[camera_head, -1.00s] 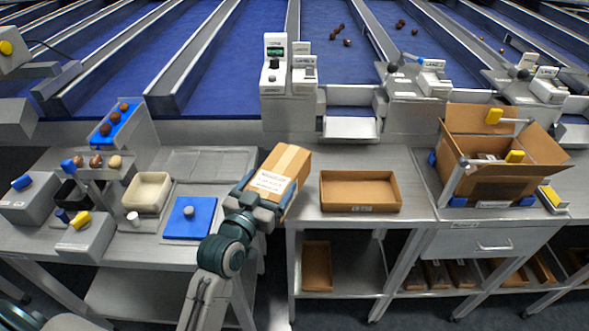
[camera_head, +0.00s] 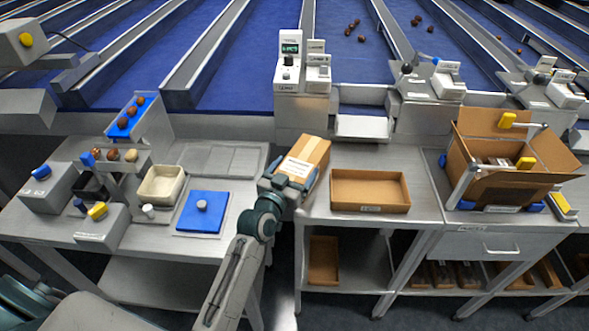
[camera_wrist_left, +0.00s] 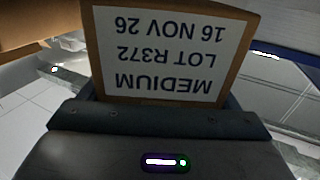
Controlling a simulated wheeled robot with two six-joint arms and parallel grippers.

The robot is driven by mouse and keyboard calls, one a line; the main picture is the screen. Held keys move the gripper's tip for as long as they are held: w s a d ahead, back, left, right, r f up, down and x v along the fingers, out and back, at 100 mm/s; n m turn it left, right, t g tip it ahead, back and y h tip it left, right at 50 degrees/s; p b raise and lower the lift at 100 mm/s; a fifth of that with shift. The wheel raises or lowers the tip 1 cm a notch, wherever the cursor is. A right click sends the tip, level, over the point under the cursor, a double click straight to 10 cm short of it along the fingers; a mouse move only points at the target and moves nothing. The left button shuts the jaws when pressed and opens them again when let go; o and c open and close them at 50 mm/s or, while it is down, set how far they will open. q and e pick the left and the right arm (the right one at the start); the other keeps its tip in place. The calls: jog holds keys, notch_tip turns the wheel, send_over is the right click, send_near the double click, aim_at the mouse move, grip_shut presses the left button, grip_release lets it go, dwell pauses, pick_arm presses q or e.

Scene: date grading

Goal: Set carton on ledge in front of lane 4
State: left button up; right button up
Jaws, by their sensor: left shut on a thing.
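A closed brown carton (camera_head: 313,152) with a tape strip and a white label is held in my left gripper (camera_head: 289,187), above the bench near the left end of the right-hand table. The gripper is shut on its near end. In the left wrist view the carton's label (camera_wrist_left: 165,55) fills the top, upside down, reading MEDIUM, LOT R372, 16 NOV 26. A pale ledge (camera_head: 362,127) stands at a lane's near end, behind and right of the carton. No lane number is readable. My right gripper is not in view.
An empty brown tray (camera_head: 370,209) lies right of the carton. A printer-like unit (camera_head: 290,75) stands behind it. An open box (camera_head: 500,188) with yellow-handled clamps is at the right. A blue pad (camera_head: 187,222) and cream bin (camera_head: 143,195) are at the left.

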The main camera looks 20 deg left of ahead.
pick_arm(q)
jog(key=o, duration=1)
jog(key=shift+f, duration=0.1)
jog(key=o, duration=0.3)
